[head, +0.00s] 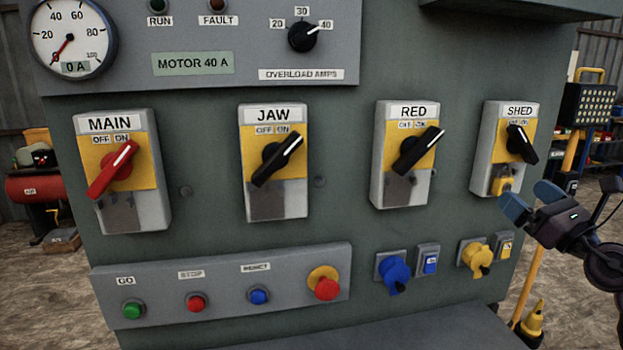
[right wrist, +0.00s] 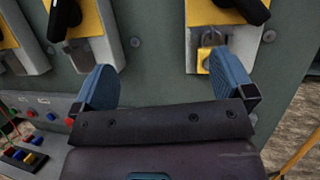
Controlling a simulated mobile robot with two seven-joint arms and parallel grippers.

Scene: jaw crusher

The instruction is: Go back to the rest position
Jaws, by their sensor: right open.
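My right gripper (head: 531,200) is at the right of the head view, in front of and just below the SHED switch (head: 487,165). Its blue fingers are apart with nothing between them, as the right wrist view (right wrist: 166,85) also shows. A yellow padlock (head: 503,186) hangs on the lower part of the SHED switch; it also shows in the right wrist view (right wrist: 209,50), beyond the fingers. The black SHED handle (head: 521,143) slants toward OFF. My left gripper is not in view.
The green panel carries the MAIN switch (head: 150,205), JAW switch (head: 290,203) and RED switch (head: 392,192), handles slanting toward ON. Below are a push-button box (head: 225,292), a blue socket (head: 394,272) and a yellow socket (head: 474,256).

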